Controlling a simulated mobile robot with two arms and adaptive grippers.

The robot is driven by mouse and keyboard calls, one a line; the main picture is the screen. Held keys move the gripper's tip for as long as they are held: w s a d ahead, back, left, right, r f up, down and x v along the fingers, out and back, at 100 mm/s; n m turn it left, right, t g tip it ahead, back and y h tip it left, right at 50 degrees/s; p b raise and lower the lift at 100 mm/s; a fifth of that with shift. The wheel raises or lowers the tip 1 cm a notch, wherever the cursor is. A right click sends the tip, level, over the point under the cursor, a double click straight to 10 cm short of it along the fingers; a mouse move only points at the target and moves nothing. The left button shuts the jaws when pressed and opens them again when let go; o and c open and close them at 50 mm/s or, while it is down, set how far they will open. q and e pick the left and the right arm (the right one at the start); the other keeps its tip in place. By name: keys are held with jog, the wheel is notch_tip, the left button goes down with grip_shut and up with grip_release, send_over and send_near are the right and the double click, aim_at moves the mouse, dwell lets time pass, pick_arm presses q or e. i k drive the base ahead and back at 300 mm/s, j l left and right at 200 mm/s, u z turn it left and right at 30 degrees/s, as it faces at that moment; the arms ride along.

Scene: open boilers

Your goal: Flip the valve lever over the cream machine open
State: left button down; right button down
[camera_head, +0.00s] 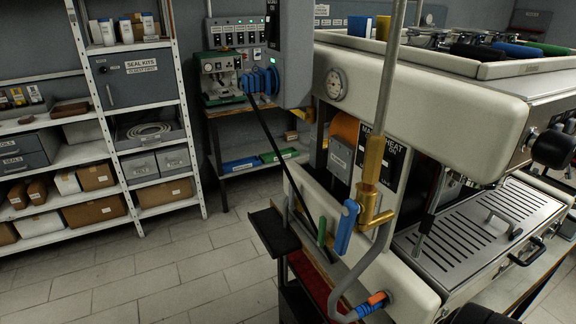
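The cream machine (440,105) fills the right half of the head view. A grey pipe (388,90) runs down its left front side. A brass valve (372,185) sits on this pipe, with a brass elbow at its lower end. A blue valve lever (346,228) hangs down, slightly tilted, just left of the brass valve. A smaller blue and orange fitting (370,304) is on the pipe's lower end. Neither gripper can be made out in the view. A dark rounded shape at the bottom edge is cut off and I cannot tell what it is.
A slatted drip tray (480,240) lies at right. A green-handled lever (322,232) stands left of the blue lever, near a dark ledge (272,232). Shelves with boxes (95,210) stand at left. The tiled floor (190,265) between is clear.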

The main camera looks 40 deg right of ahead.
aim_at(350, 209)
jog(key=z, duration=1.55)
